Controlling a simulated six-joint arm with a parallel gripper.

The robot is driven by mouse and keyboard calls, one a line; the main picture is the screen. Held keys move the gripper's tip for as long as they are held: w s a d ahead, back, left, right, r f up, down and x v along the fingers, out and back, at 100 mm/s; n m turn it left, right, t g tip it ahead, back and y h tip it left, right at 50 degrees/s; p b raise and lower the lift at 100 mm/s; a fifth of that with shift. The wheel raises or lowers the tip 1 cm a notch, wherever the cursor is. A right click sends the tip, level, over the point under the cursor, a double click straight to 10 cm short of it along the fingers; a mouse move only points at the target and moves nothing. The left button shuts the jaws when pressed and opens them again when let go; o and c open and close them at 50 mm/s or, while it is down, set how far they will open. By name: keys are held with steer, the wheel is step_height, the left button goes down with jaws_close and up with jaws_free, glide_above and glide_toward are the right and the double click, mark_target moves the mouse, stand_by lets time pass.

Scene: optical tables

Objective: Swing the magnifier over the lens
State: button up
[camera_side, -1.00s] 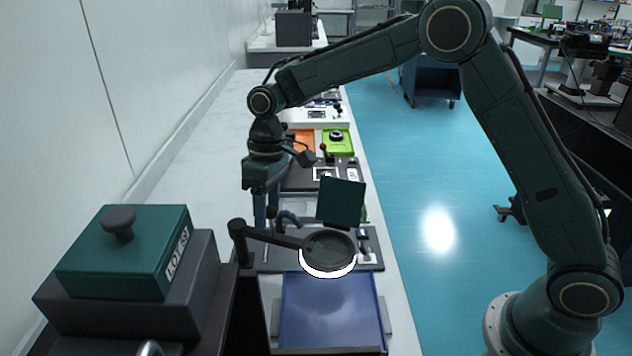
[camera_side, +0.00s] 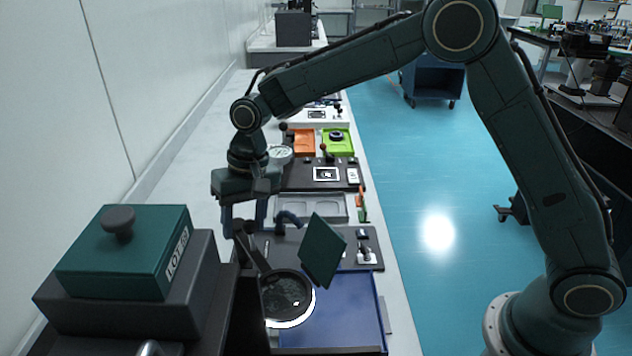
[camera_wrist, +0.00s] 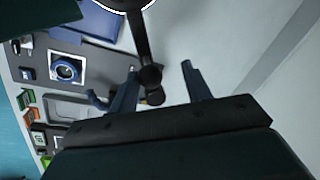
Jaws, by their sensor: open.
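The magnifier (camera_side: 287,296) is a black ring with a glass on a dark arm. Its arm runs from a post at the left, and the ring hangs over the left part of the blue tray, apart from the lens. In the wrist view, the magnifier arm (camera_wrist: 139,38) reaches to the top edge. A dark green square plate (camera_side: 322,250) stands tilted beside the ring. The lens (camera_wrist: 66,70) sits in a blue ring on a white square on the dark board. My gripper (camera_side: 243,226) is open, its fingers on either side of the magnifier's post end (camera_wrist: 151,78).
The blue tray (camera_side: 345,310) lies at the near bench end. A dark box with a green LOT block (camera_side: 125,250) stands near left. A blue hook (camera_side: 289,217) rises from the dark board. A grey tray (camera_side: 310,207) and coloured trays lie farther back.

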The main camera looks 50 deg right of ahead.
step_height(320, 180, up, 14)
steer(key=m, duration=0.5)
steer(key=s+d+r+n+t, duration=0.2)
steer(key=s+d, duration=0.5)
steer(key=s, duration=0.3)
steer(key=s+d+r+n+t+h, duration=0.1)
steer(key=s+d+r+n, duration=0.1)
steer(key=s+d, duration=0.6)
steer(key=shift+s+d+r+n+t, duration=0.2)
steer(key=shift+s+r+n+t, duration=0.2)
steer(key=shift+s+r, duration=0.45)
stand_by(0.4)
steer(key=shift+s, duration=0.1)
